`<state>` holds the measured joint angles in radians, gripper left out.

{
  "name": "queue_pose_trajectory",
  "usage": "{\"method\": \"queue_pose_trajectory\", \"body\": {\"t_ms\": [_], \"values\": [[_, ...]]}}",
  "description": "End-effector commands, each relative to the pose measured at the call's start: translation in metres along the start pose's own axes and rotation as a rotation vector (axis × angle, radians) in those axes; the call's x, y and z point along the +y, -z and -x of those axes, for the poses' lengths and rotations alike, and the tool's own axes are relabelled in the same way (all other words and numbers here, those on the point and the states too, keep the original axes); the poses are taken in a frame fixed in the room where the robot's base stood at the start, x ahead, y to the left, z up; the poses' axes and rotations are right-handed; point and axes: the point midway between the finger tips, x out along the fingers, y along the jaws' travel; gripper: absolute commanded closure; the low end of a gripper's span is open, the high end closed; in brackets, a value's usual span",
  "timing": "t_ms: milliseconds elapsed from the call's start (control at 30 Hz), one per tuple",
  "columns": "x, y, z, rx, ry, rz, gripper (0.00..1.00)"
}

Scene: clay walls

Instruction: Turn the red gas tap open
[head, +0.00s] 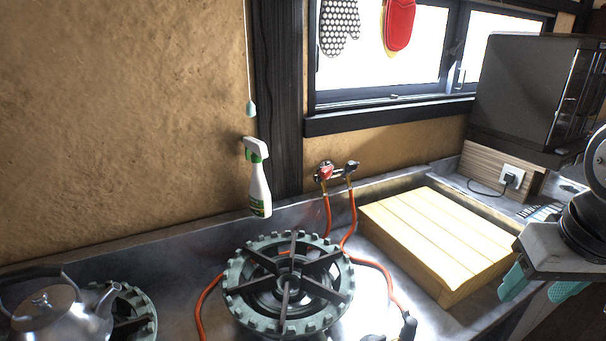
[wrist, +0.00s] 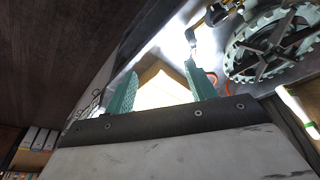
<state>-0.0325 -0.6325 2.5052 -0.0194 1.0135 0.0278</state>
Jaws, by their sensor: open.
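The red gas tap (head: 326,172) is on the wall below the window in the head view, with a black tap (head: 351,166) to its right. Orange hoses (head: 328,212) run down from both taps. My gripper (head: 541,287) is at the right edge of the head view, well to the right of the taps and apart from them. In the wrist view its two green fingers (wrist: 160,90) are spread with nothing between them. The taps cannot be made out in the wrist view.
A wooden board box (head: 440,236) stands between my gripper and the taps. A gas burner (head: 288,282) and a kettle (head: 62,312) are at the left. A dark cabinet (head: 530,95) stands at the back right.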

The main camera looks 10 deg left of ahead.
Motion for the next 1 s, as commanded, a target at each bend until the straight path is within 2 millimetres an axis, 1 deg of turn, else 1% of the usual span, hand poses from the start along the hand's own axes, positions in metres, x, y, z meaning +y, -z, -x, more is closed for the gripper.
{"method": "queue_pose_trajectory", "body": {"t_ms": [33,67,100,167,200,267,300,367,400,467,500,567,600,667,700,833,900,1000], "values": [[-0.004,0.029,-0.009,0.046,0.000,0.010,0.45],[-0.007,0.049,-0.013,0.085,0.001,0.015,0.45],[-0.012,0.076,-0.020,0.142,0.005,0.023,0.45],[-0.022,0.118,-0.031,0.229,0.014,0.034,0.45],[-0.029,0.144,-0.039,0.287,0.023,0.043,0.45],[-0.043,0.183,-0.050,0.374,0.039,0.056,0.45],[-0.053,0.207,-0.059,0.432,0.053,0.065,0.45],[-0.070,0.242,-0.072,0.517,0.078,0.078,0.45],[-0.082,0.264,-0.081,0.575,0.098,0.087,0.45],[-0.101,0.294,-0.095,0.658,0.131,0.099,0.45],[-0.115,0.313,-0.104,0.714,0.155,0.108,0.45],[-0.137,0.337,-0.119,0.797,0.195,0.118,0.45],[-0.152,0.352,-0.129,0.851,0.225,0.127,0.45],[-0.175,0.369,-0.144,0.928,0.273,0.136,0.45],[-0.189,0.378,-0.153,0.977,0.305,0.142,0.45],[-0.229,0.395,-0.179,1.109,0.403,0.153,0.45],[-0.243,0.399,-0.189,1.161,0.446,0.155,0.45],[-0.258,0.400,-0.198,1.213,0.491,0.156,0.45]]}}
